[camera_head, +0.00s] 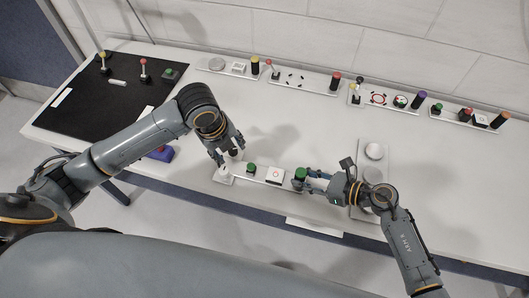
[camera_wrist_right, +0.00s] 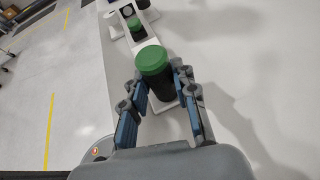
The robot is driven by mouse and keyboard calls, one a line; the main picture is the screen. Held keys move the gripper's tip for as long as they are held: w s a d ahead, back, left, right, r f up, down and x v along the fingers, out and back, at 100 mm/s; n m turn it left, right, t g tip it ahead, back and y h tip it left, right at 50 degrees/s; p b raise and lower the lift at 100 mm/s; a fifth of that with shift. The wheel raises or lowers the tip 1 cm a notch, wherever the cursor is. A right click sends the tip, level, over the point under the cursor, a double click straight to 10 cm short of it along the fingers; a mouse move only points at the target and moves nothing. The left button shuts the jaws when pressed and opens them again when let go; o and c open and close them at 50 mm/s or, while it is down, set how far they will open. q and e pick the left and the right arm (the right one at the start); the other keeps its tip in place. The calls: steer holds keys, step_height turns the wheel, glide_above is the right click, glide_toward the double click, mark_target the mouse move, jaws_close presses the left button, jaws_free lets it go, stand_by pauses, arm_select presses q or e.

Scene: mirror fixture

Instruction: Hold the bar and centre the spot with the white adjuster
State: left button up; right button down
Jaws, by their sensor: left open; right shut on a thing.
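The bar (camera_head: 262,178) is a pale strip near the table's front edge. It carries a green knob (camera_head: 251,169), a white square with a small red ring (camera_head: 274,174), and a black post with a green cap (camera_head: 300,174) at its right end. The white adjuster (camera_head: 224,171) is at the left end, partly hidden by my left gripper (camera_head: 231,155), which is open just above it. My right gripper (camera_head: 313,180) is shut on the green-capped post, which stands between its fingers in the right wrist view (camera_wrist_right: 153,66). The spot is too small to judge.
Several similar fixtures stand along the back, including one with a red ring target (camera_head: 378,98). A black mat (camera_head: 95,105) with knobs lies at the left. A plate with round white parts (camera_head: 374,151) is right of the bar. The middle of the white table (camera_head: 300,125) is clear.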

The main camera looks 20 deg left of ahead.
mark_target(250, 163)
arm_select(q)
steer(key=d+f+m+t, duration=0.1)
steer(key=f+t, duration=0.1)
steer(key=d+f+m+t+h, duration=0.1)
steer(key=f+m+t, duration=0.1)
steer(key=f, duration=0.1)
steer(key=d+f+m+t, duration=0.1)
steer(key=f+t, duration=0.1)
steer(key=f, duration=0.1)
steer(key=shift+w+d+f+m+h, duration=0.2)
steer(key=shift+w+f+m+h, duration=0.05)
steer(key=shift+w+m+h, duration=0.15)
steer(key=shift+d+r, duration=0.15)
steer(key=shift+r, duration=0.15)
step_height(250, 163, up, 8)
steer(key=d+m+g, duration=0.2)
steer(key=d+g, duration=0.3)
steer(key=shift+w+d+f+m, duration=0.2)
steer(key=shift+w+f+m, duration=0.15)
steer(key=shift+w+m, duration=0.05)
